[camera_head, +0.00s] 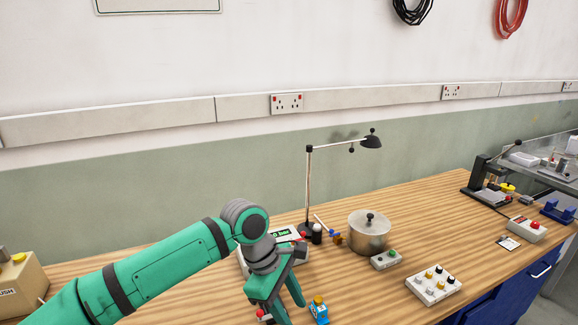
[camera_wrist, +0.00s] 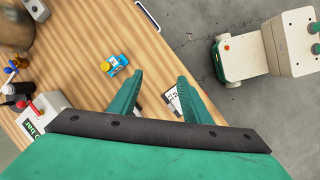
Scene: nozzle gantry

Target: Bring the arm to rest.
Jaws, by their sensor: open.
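My arm reaches in from the lower left in the head view, with my green gripper (camera_head: 283,300) over the front part of the wooden bench (camera_head: 140,275). In the wrist view the two fingers of my gripper (camera_wrist: 160,77) stand apart with nothing held between them. A small blue item with a yellow top (camera_head: 319,311) is on the bench just right of my gripper. It also shows in the wrist view (camera_wrist: 116,66), left of the fingers and apart from them. A white printed card (camera_wrist: 173,101) shows beyond the fingers, partly hidden by the right one.
A box with a display (camera_head: 244,262) is partly behind my wrist. A desk lamp (camera_head: 307,190), a lidded metal pot (camera_head: 369,236), a small button box (camera_head: 386,260) and a knob panel (camera_head: 433,285) stand to the right. Bare bench lies between the pot and the press (camera_head: 480,176).

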